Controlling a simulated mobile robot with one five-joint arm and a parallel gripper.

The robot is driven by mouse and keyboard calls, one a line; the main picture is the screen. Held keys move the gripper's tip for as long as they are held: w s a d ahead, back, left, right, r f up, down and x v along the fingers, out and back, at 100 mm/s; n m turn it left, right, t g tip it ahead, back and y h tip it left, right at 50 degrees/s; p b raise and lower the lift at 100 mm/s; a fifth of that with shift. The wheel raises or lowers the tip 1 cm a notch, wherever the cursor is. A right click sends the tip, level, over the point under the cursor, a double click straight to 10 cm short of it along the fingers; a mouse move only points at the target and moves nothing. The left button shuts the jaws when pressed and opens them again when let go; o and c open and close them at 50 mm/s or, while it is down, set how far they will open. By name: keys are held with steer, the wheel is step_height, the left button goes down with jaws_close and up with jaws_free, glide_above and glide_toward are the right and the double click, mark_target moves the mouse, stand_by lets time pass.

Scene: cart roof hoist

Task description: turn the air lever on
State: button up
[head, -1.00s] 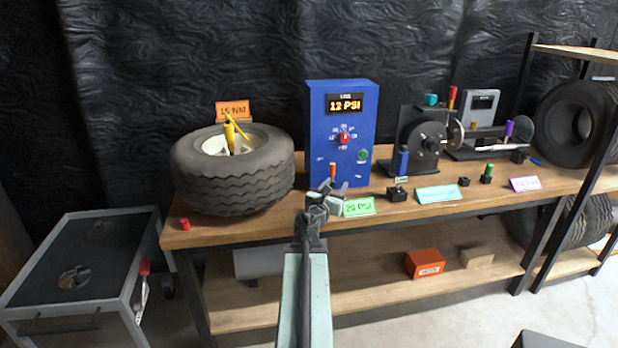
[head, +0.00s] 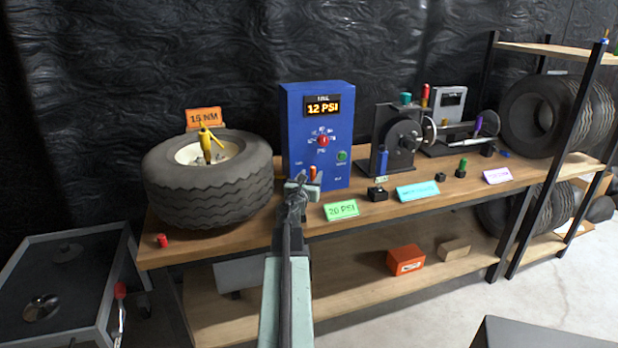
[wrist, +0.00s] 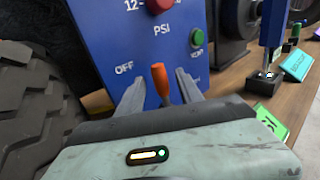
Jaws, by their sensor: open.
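The air lever (wrist: 158,80) is a short stick with an orange grip low on the front of the blue panel box (head: 297,140). In the wrist view it leans a little left, toward the OFF label (wrist: 124,68). My gripper (wrist: 161,75) is open, with one finger on each side of the lever and a gap showing on both sides. In the head view, my gripper (head: 299,184) is at the box's lower front and partly hides the lever (head: 312,172). The panel display (head: 322,107) reads 12 PSI.
A red knob (head: 323,140) and a green button (head: 341,156) sit above the lever. A tire (head: 207,185) lies left of the box on the wooden bench. A green 20 PSI card (head: 341,210) stands in front. A grey cart (head: 100,250) is at the left.

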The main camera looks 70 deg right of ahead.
steer(key=shift+d, duration=0.15)
steer(key=shift+c, duration=0.3)
jaws_close()
steer(key=shift+s, duration=0.15)
stand_by(0.8)
